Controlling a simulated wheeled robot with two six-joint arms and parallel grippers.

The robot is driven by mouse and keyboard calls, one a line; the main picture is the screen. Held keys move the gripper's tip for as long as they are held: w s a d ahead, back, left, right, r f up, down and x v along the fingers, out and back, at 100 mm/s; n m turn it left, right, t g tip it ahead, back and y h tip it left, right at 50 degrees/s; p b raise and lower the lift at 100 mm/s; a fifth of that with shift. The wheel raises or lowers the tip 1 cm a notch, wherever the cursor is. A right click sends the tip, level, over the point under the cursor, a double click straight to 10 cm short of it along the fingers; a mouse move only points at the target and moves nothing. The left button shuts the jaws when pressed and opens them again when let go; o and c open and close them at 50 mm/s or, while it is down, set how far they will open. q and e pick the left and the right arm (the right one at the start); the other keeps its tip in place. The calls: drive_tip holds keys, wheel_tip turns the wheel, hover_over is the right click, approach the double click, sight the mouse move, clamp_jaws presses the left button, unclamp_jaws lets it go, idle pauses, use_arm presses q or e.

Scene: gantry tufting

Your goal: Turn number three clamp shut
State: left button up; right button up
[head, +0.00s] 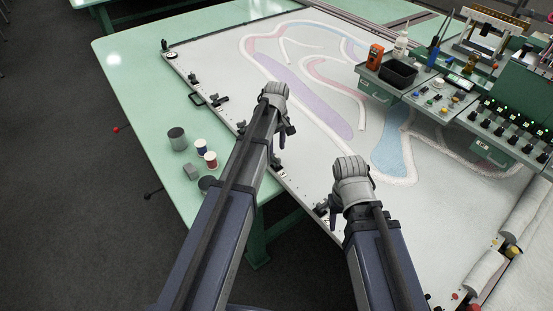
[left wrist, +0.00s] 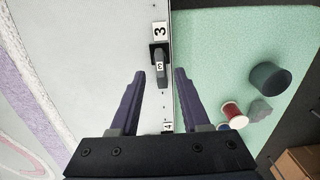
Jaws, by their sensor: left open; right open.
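The number three clamp (left wrist: 160,72) is in the left wrist view, a dark block with a grey lever tagged 3. It sits at the edge of the white frame, below a label with a 3 (left wrist: 159,31). The lever points down the picture, along the edge. My left gripper (left wrist: 160,74) is open, its fingers on either side of the lever's line with gaps; I see no contact. In the head view my left gripper (head: 281,138) hangs by the frame's left edge. I cannot read clamp numbers there. My right gripper (head: 333,214) is open and empty near the frame's near edge.
A label with a 4 (left wrist: 167,127) shows between the fingers, lower down. Spools (head: 201,147) and a grey block (head: 191,172) stand on the green table (head: 130,75) left of the frame. A control console (head: 440,95) stands at the right.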

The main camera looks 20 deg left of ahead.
sight(276, 156)
use_arm(q)
wheel_tip(276, 156, down, 5)
drive_tip(key=b, duration=0.3)
drive_tip(key=shift+r+b, duration=0.15)
drive_tip(key=shift+b, duration=0.2)
clamp_jaws()
